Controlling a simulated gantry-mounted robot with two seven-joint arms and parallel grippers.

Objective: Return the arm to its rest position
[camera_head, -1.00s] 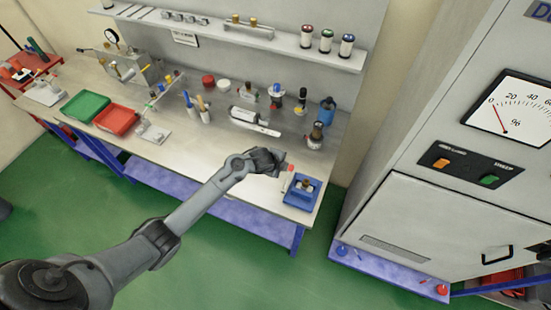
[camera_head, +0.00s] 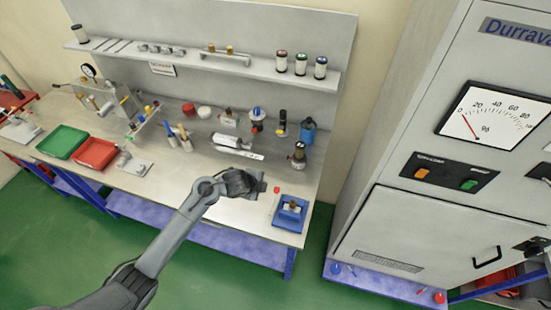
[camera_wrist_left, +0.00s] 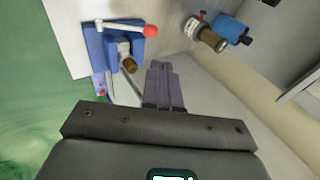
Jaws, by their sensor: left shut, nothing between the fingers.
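My left gripper (camera_head: 262,184) is over the right part of the workbench (camera_head: 160,187), at the end of my grey arm that comes in from the lower left. In the left wrist view its two dark fingers (camera_wrist_left: 164,86) are together with nothing between them. A blue fixture (camera_head: 290,214) with a brass-topped part sits on the bench to the right of the gripper, apart from it. It also shows in the left wrist view (camera_wrist_left: 97,44), with a red-tipped white piece (camera_wrist_left: 127,28) by it. My right gripper is not in view.
A green tray (camera_head: 62,142) and a red tray (camera_head: 96,153) stand at the left of the bench. Bottles and fittings line its back, with a brass-and-dark fitting (camera_head: 298,155) near the gripper. A shelf (camera_head: 215,66) runs above. A grey cabinet (camera_head: 425,224) stands at the right.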

